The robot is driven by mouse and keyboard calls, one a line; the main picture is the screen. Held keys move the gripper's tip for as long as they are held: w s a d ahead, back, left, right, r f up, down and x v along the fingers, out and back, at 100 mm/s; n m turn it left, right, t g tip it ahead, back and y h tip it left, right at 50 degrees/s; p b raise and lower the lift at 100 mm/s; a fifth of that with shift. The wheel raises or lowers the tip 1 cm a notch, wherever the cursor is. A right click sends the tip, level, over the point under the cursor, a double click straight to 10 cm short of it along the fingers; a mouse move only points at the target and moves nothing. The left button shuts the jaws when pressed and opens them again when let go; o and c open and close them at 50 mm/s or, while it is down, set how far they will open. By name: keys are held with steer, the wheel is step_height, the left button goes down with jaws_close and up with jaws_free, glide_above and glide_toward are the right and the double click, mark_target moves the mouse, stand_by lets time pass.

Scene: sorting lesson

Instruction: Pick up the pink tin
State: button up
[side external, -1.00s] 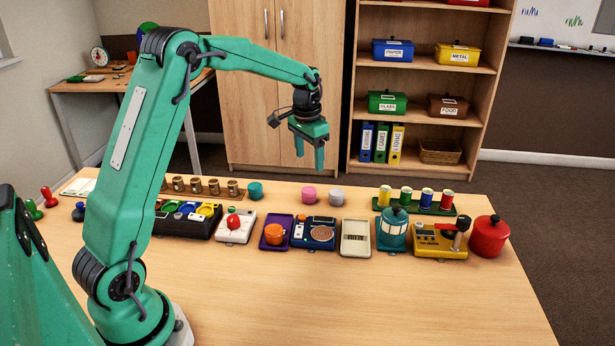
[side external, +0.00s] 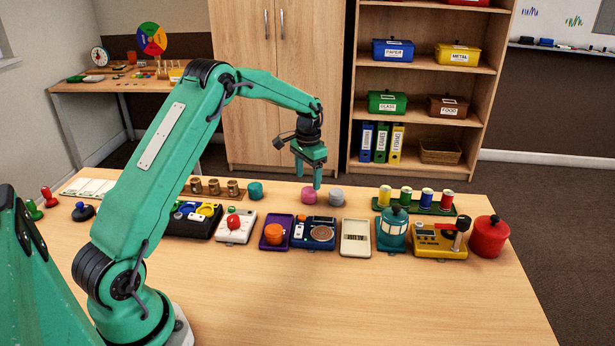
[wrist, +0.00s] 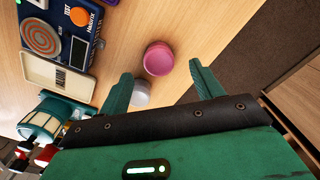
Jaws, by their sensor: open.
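The pink tin (side external: 308,195) is a small round tin standing on the table behind the blue device. In the wrist view the pink tin (wrist: 158,59) lies ahead of and between the two open fingers, nothing touching it. My gripper (side external: 308,183) is open and empty, its fingers pointing down just above and beside the tin; the exact gap is hard to tell from the side. In the wrist view my gripper (wrist: 160,85) shows its fingers spread wide.
A grey tin (side external: 336,196) stands close to the right of the pink tin; it also shows by the left finger in the wrist view (wrist: 140,93). A teal tin (side external: 255,190) stands to the left. The blue device (side external: 313,233) is in front.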

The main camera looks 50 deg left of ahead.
mark_target(309, 190)
steer(key=shift+d+f, duration=0.1)
steer(key=shift+f, duration=2.75)
steer(key=shift+w, duration=0.1)
steer(key=c, duration=1.1)
steer(key=shift+r, duration=0.1)
steer(key=shift+r, duration=0.65)
steer(key=r, duration=0.3)
steer(key=shift+d+r, duration=0.15)
steer(key=shift+d, duration=0.25)
steer(key=d+r, duration=0.2)
steer(key=d, duration=0.1)
steer(key=s+d+r, duration=0.1)
steer(key=d+r, duration=0.1)
steer(key=d, duration=0.2)
steer(key=s+d+r, duration=0.1)
steer(key=d+r, duration=0.1)
steer(key=d, duration=0.1)
steer(key=shift+s+d+r, duration=0.15)
steer(key=shift+s+d, duration=0.05)
steer(key=shift+d, duration=0.15)
